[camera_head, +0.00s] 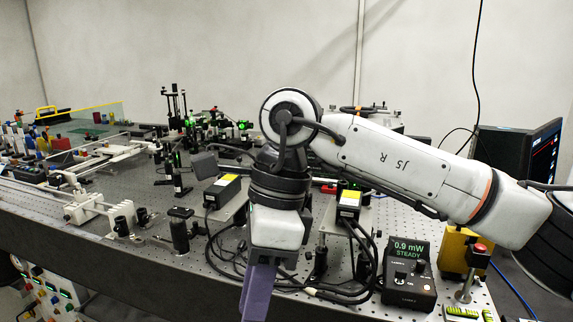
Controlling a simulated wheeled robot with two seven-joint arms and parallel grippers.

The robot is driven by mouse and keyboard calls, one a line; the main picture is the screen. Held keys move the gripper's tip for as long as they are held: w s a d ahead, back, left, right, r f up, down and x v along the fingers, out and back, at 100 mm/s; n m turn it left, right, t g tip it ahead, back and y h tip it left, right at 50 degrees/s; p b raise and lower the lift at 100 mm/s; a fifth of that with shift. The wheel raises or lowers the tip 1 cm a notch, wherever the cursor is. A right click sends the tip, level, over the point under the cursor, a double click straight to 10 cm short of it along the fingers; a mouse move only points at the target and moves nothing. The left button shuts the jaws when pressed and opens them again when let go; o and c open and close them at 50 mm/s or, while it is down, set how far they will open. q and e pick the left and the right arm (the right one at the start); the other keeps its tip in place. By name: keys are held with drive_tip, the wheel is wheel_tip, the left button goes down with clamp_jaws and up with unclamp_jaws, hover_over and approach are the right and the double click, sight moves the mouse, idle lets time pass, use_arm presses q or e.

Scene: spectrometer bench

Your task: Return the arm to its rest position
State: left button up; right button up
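My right arm comes in from the right and bends down at a joint near the middle of the view. Its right gripper (258,291) points down in front of the bench's near edge. The purple finger part runs towards the bottom of the picture, and I cannot tell whether the fingers are apart or together. Nothing is visible held in it. My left gripper is not in view.
The perforated optical bench (115,178) carries many mounts and posts. A power meter (409,272) reading "0.9 mW STEADY" stands right of my gripper, with black cables (350,298) between. A yellow-labelled box (222,190) sits left of my arm. A monitor (522,155) stands behind it.

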drive_tip(key=s+a+r+m+g+y, duration=0.25)
drive_tip(key=s+a+g+y, duration=0.45)
drive_tip(key=s+a+y, duration=0.35)
drive_tip(key=w+d+r+m+t+y, duration=0.25)
drive_tip(key=w+m+t+y, duration=0.9)
drive_tip(key=m, duration=0.65)
drive_tip(key=w+d+f+m+t+h, duration=0.45)
drive_tip(key=f+m+t, duration=0.2)
drive_tip(key=m, duration=0.25)
drive_tip(key=w+d+f+m+t+h, duration=0.3)
drive_tip(key=d+f+m+t+h, duration=0.25)
drive_tip(key=m+t, duration=0.3)
drive_tip(key=s+d+f+m+g+h, duration=0.1)
drive_tip(key=s+d+f+m+h, duration=0.2)
drive_tip(key=f, duration=0.4)
drive_tip(key=s+d+f+m+g+h, duration=0.1)
drive_tip(key=d+f+m+h, duration=0.25)
drive_tip(key=f, duration=0.45)
drive_tip(key=s+d+f+m+g+h, duration=0.1)
drive_tip(key=s+d+f+m+h, duration=0.15)
drive_tip(key=d+f+m, duration=0.35)
drive_tip(key=s+d+f+m+g+h, duration=0.1)
drive_tip(key=s+d+f+g, duration=0.2)
drive_tip(key=s+f, duration=0.4)
drive_tip(key=s+d+f+m+g+h, duration=0.2)
drive_tip(key=s+d+f+g, duration=0.1)
drive_tip(key=s+f, duration=0.4)
drive_tip(key=shift+s+d+f, duration=0.2)
drive_tip(key=shift+s+f, duration=0.15)
drive_tip(key=shift+f, duration=0.3)
